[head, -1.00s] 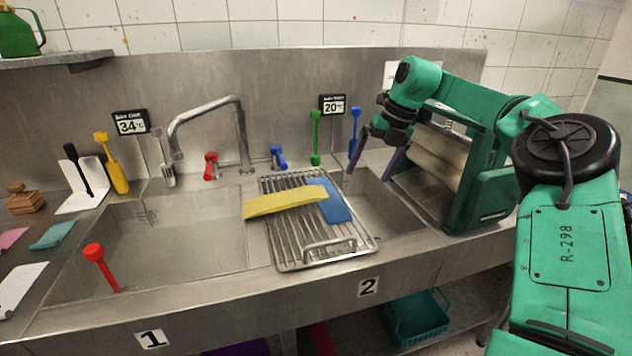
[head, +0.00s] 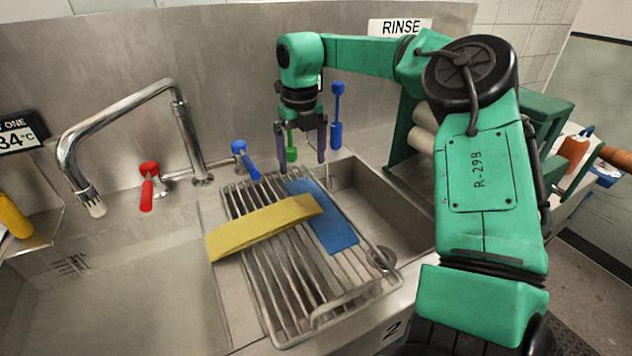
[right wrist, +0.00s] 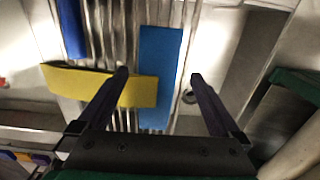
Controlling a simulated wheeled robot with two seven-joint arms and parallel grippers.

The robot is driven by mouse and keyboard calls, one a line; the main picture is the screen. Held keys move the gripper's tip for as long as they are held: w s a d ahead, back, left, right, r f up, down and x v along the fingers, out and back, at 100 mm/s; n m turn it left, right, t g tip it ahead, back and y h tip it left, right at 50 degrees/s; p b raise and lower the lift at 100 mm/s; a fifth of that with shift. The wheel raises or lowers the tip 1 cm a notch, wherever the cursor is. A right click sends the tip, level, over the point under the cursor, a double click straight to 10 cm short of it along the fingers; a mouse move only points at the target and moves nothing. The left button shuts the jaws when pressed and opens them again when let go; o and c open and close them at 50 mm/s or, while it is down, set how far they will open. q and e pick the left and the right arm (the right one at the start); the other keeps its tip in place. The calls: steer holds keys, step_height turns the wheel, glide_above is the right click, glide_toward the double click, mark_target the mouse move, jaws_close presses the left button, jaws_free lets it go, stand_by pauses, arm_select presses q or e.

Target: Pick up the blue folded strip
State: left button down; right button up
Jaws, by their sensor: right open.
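The blue folded strip (head: 328,222) lies on the wire drying rack (head: 285,290), to the right of a yellow folded strip (head: 265,227) that also lies on the rack. In the right wrist view the blue strip (right wrist: 158,75) runs up and down between my fingers, with the yellow strip (right wrist: 110,85) at left. My right gripper (head: 300,160) is open and empty, pointing down above the far end of the blue strip. It also shows in the right wrist view (right wrist: 158,78). My left gripper is out of view.
The rack spans the right basin (head: 360,195). Behind it are a red tap handle (head: 148,185), a blue tap handle (head: 245,160) and a chrome faucet (head: 185,130). The left basin (head: 120,290) looks empty.

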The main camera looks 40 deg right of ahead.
mark_target(303, 187)
step_height(303, 187, down, 6)
steer(key=shift+f+p, duration=0.25)
steer(key=shift+p, duration=0.35)
steer(key=shift+w+f, duration=0.15)
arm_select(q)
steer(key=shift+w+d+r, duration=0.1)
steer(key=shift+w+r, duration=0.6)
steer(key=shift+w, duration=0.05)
arm_select(e)
steer(key=c, duration=1.2)
